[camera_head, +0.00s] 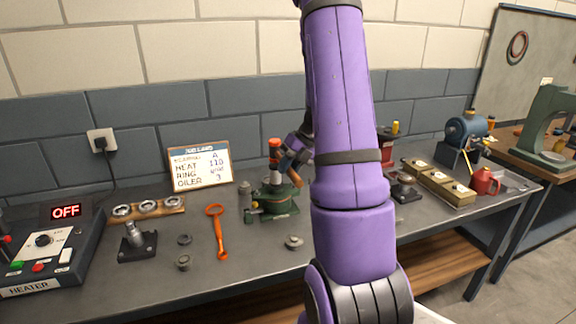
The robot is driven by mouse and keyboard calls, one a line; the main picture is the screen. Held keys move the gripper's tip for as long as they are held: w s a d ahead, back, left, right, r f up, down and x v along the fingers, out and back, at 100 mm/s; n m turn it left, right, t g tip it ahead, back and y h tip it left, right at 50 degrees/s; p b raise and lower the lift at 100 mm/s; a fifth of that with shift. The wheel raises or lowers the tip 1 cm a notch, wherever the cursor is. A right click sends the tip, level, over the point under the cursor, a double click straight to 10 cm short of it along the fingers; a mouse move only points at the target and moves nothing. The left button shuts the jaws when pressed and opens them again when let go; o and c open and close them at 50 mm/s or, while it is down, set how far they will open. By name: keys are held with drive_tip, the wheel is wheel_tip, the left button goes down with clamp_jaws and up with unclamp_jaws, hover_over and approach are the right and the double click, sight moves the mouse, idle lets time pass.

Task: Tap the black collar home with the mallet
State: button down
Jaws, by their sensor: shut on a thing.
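My gripper (301,151) is partly hidden behind my purple arm, above the green fixture (273,206). It is shut on the mallet, whose brown handle (291,170) slants down to the right. The mallet's orange-red head (274,147) is upright over the fixture. I cannot tell whether the head touches anything below it. The black collar cannot be made out for certain; the part under the mallet head is small and partly hidden.
An orange wrench-like tool (217,230), small dark rings (183,262) and a metal shaft stand (138,242) lie left of the fixture. The heater (45,255) reads OFF. A job card (200,168) stands behind. Brass-coloured boxes (440,185) and a red can (484,182) stand right.

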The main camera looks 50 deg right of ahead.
wheel_tip(320, 180, down, 2)
drive_tip(key=shift+f, duration=0.1)
drive_tip(key=shift+r, duration=3.15)
